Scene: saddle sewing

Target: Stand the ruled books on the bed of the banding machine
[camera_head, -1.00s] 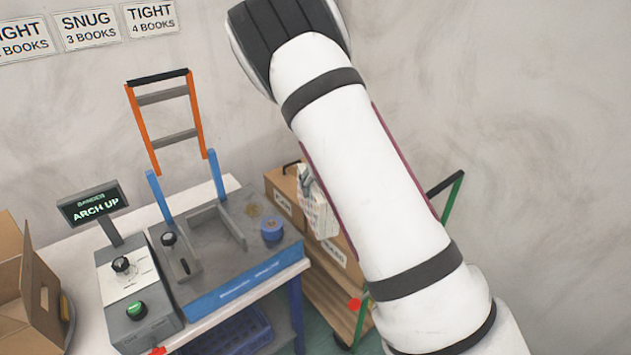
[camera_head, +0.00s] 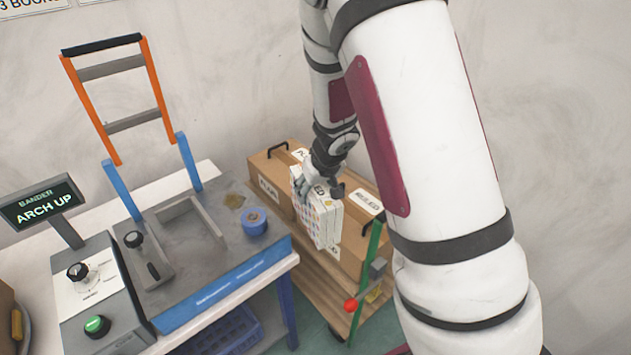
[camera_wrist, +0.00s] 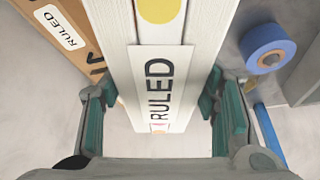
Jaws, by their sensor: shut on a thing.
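My gripper (camera_head: 326,188) is shut on a white block of ruled books (camera_head: 318,218) with a coloured dot pattern on its cover. In the wrist view the block (camera_wrist: 140,60) stands between the green finger pads (camera_wrist: 160,118), with a "RULED" label and a yellow dot on its white side. A line runs along the block, but I cannot tell how many books it holds. The block is in front of the cardboard boxes, right of the banding machine. The machine's grey bed (camera_head: 165,268) is bare inside its U-shaped fence (camera_head: 207,218). The arch (camera_head: 112,95) is up.
A blue tape roll (camera_head: 254,221) sits on the bed's right side; a lever (camera_head: 140,250) stands at its left. The control box (camera_head: 90,290) and the "ARCH UP" display (camera_head: 42,205) are further left. A wooden cart (camera_head: 318,290) carries the plain and ruled boxes (camera_head: 365,235).

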